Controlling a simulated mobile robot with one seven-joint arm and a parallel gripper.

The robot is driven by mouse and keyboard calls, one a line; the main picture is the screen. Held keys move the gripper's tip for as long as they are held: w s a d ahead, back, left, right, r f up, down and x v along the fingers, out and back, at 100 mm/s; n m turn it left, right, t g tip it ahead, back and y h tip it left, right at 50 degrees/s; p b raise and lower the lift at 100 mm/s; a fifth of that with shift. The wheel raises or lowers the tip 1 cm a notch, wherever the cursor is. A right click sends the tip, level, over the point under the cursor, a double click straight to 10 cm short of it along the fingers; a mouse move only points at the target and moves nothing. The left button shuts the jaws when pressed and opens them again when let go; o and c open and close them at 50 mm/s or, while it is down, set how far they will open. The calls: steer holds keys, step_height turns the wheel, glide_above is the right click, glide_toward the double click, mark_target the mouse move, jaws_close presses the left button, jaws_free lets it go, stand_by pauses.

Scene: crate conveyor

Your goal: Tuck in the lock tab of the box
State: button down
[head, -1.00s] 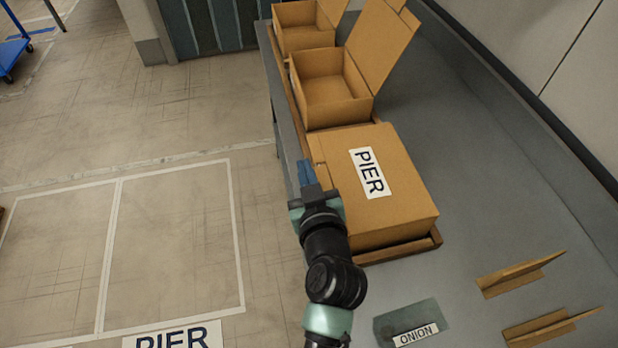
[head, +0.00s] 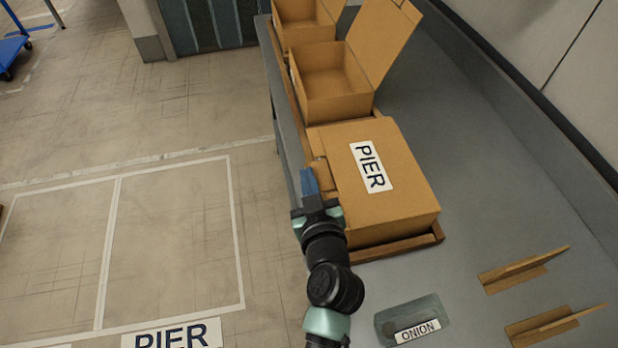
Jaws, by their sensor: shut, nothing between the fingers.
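The cardboard box (head: 400,195) with the PIER label (head: 371,166) stands on a wooden tray (head: 395,250) on the grey conveyor, its lid down. A small cardboard flap, seemingly the lock tab (head: 319,172), shows at the box's left side. Whether it is tucked in cannot be told. My gripper (head: 309,178), with blue fingers, is shut and empty. It is at the box's left side, just left of the tab in the picture; whether it touches is unclear. My wrist hides the lower part of that side.
Two open boxes stand behind, the nearer one (head: 328,97) with its lid raised. An ONION-labelled container (head: 408,318) and two folded cardboard pieces (head: 525,268) lie at the front right.

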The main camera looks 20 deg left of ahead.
steer(key=shift+s+a+f+n+b, duration=0.15)
steer(key=shift+f+n+b, duration=0.3)
steer(key=shift+b, duration=0.6)
steer(key=f+n+t+h+b, duration=0.1)
steer(key=f+n+b, duration=0.1)
steer(key=b, duration=0.3)
steer(key=f+n+t+b, duration=0.1)
steer(key=f+n+b, duration=0.1)
steer(key=b, duration=0.3)
steer(key=shift+a+n+h+b, duration=0.2)
steer(key=shift+n+h+b, duration=0.2)
steer(key=shift+n, duration=0.35)
steer(key=f+n+b, duration=0.1)
steer(key=n+b, duration=0.1)
steer(key=f+n+t+b, duration=0.1)
steer(key=n+b, duration=0.1)
steer(key=b, duration=0.1)
steer(key=shift+d+b, duration=0.35)
steer(key=shift+d, duration=0.05)
steer(key=shift+w+d+f+n+t+b, duration=0.1)
steer(key=shift+w+d+n+t+b, duration=0.2)
steer(key=shift+n+b, duration=0.4)
steer(key=shift+w, duration=0.1)
steer(key=shift+r, duration=0.2)
steer(key=shift+a, duration=0.1)
